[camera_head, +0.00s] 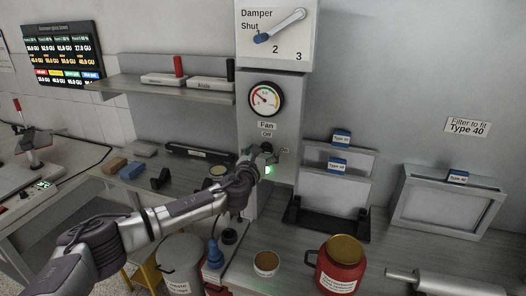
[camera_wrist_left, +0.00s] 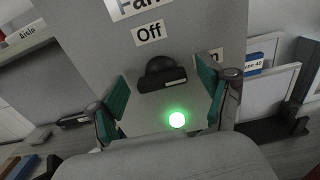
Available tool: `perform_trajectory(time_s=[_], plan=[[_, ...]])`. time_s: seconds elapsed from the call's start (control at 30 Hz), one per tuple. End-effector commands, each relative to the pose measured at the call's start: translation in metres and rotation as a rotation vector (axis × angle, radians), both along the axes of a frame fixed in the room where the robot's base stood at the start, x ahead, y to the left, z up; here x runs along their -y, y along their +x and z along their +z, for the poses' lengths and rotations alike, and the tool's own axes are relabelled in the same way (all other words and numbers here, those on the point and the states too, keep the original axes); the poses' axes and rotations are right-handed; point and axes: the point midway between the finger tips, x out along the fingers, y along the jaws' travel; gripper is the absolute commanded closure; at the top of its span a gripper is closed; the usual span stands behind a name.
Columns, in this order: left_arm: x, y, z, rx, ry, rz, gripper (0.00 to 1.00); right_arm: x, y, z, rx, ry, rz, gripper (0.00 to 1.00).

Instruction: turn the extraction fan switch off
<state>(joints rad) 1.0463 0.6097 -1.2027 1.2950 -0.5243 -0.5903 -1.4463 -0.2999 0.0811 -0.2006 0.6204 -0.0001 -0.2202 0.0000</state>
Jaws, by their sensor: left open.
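The fan switch (camera_head: 267,147) is a black knob on the front of the grey column, under the "Fan" and "Off" labels, with the "On" label (camera_head: 285,150) to its right. In the left wrist view the knob (camera_wrist_left: 161,74) shows between the finger pads, with a pale mark near the right end of its bar. A green lamp (camera_wrist_left: 177,120) glows just below it. My left gripper (camera_head: 257,160) is open in front of the column, its green-padded fingers (camera_wrist_left: 163,97) on either side of the knob, apart from it. I see no contact.
A pressure gauge (camera_head: 265,98) and the damper panel (camera_head: 276,33) are higher on the column. A shelf (camera_head: 170,92) is left of it. Filter holders (camera_head: 336,178) stand right of it. A red jar (camera_head: 340,267) and small tub (camera_head: 266,263) stand on the bench below.

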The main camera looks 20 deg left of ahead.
Motion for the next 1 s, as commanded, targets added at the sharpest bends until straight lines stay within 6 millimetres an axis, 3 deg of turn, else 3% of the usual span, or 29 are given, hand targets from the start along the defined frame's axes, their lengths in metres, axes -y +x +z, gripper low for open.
perform_trajectory(time_s=[0.07, 0.43, 0.77, 1.0], plan=[[0.0001, -0.0001, 0.0001, 0.0, 0.0, 0.0, 0.21, -0.0009, -0.0003, -0.0001, 0.0, 0.001, 0.0, 0.6], [-0.0001, -0.0004, 0.0, 0.0, -0.001, 0.001, 0.81, -0.0023, -0.0005, -0.0001, -0.001, 0.003, -0.001, 0.6], [-0.0002, -0.0006, -0.0017, -0.004, -0.052, 0.0, 0.81, -0.0022, -0.0007, -0.0025, -0.001, 0.003, -0.001, 0.6], [-0.0009, -0.0007, -0.0026, -0.008, -0.204, 0.001, 0.81, -0.002, -0.0006, -0.0082, 0.0, 0.002, -0.001, 0.6]])
